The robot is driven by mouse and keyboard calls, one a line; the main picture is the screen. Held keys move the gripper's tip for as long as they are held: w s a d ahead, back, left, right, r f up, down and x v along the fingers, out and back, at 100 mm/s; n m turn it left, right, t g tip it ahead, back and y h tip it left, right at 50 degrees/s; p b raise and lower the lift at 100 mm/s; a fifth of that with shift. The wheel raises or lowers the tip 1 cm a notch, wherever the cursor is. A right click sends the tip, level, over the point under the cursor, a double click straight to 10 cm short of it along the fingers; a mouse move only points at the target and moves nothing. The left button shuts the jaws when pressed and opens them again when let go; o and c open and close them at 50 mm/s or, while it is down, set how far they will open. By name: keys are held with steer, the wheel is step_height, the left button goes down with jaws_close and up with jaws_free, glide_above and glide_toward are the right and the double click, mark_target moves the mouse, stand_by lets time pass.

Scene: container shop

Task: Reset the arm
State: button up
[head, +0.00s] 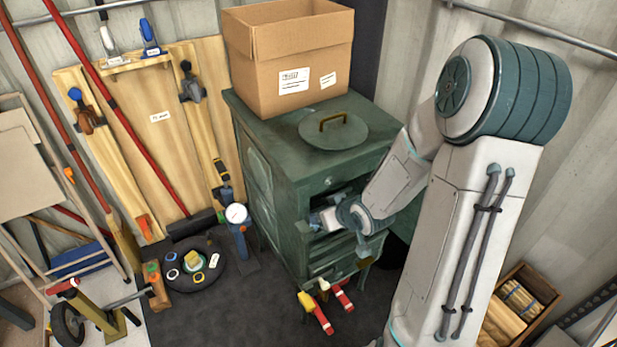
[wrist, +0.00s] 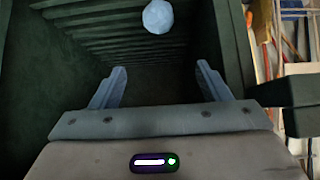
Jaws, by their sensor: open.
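My arm reaches down to the front of a dark green cabinet (head: 272,190), where its end is at an opening below the top drawer. In the wrist view my gripper (wrist: 160,80) is open, its two pale blue fingers spread wide with nothing between them. It points into a dark green interior with ribbed walls (wrist: 130,35). A pale round object (wrist: 158,16) lies ahead of the fingers, apart from them. In the head view the fingertips are hard to make out inside the opening.
An open cardboard box (head: 280,60) and a round lid with a handle (head: 333,130) sit on the cabinet. Red-and-yellow tools (head: 318,308) lie on the floor before it. A wooden crate (head: 518,300) stands at right. Boards and poles lean at left.

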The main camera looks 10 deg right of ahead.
steer(key=shift+r, duration=0.1)
steer(key=s+d+r+m+g+h+p, duration=0.1)
steer(key=s+r+g+h+p, duration=0.3)
steer(key=r, duration=0.6)
steer(key=s+d+r+m+t+p, duration=0.1)
steer(key=s+r+p, duration=0.2)
steer(key=r+p, duration=0.5)
steer(key=s+a+r+m+g+p, duration=0.1)
steer(key=s+a+r+p, duration=0.1)
steer(key=s+r, duration=0.4)
steer(key=s+a+r+g+y+p, duration=0.1)
steer(key=s+r+p, duration=0.4)
steer(key=r, duration=0.7)
steer(key=shift+s+a+m+g, duration=0.4)
steer(key=shift+s+a, duration=0.25)
steer(key=shift+a, duration=0.1)
